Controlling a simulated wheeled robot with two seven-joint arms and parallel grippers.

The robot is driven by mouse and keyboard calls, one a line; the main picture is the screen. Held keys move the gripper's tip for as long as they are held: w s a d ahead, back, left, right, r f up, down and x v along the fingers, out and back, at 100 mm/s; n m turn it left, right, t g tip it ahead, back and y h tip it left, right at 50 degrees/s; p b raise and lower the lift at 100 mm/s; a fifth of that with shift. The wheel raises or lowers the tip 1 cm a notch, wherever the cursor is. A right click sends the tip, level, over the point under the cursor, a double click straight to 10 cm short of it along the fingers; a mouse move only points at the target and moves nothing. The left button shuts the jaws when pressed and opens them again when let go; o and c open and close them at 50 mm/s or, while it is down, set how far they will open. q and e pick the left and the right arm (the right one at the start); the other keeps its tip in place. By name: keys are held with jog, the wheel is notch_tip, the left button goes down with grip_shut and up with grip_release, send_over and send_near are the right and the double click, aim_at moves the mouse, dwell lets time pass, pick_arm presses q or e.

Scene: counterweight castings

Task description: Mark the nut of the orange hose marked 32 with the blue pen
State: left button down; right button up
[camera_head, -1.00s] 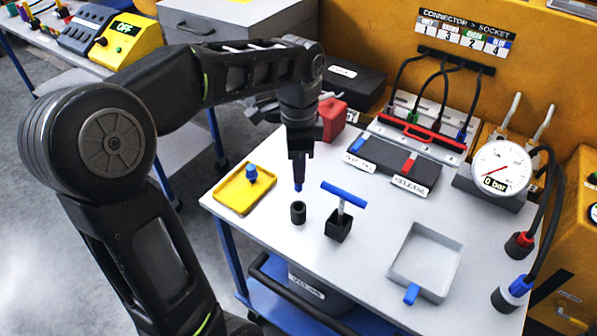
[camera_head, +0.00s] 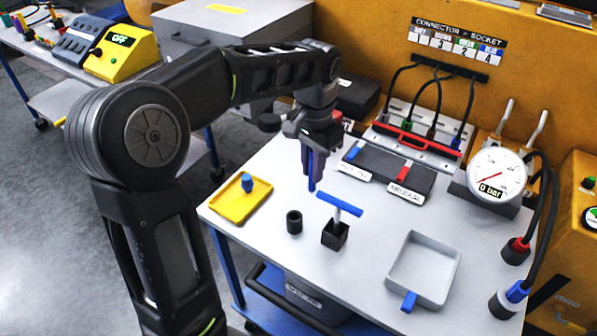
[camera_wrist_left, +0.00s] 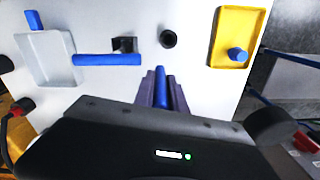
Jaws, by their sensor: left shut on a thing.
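The blue pen (camera_head: 311,172) is held upright, point down, above the white table. My left gripper (camera_head: 312,160) is shut on it. In the left wrist view the pen (camera_wrist_left: 161,85) sits between the two purple-grey fingers (camera_wrist_left: 160,92). My right gripper is not in view.
Near the pen stand a black block with a blue T-handle (camera_head: 340,203) and a yellow tray (camera_head: 232,209) with a blue knob. A grey tray (camera_head: 449,275) is at front right. Behind are a connector panel (camera_head: 437,128), a gauge (camera_head: 497,175) and black hoses (camera_head: 546,222). A second bench (camera_head: 48,97) is far left.

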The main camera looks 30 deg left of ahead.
pick_arm(q)
jog(key=w+d+f+n, duration=0.1)
jog(key=w+d+f, duration=0.1)
jog(key=d, duration=0.3)
jog(key=w+d+f+n, duration=0.1)
jog(key=w+d+f, duration=0.1)
jog(key=d, duration=0.3)
jog(key=shift+w+d, duration=0.3)
jog(key=shift+w, duration=0.6)
jog(key=shift+f, duration=0.1)
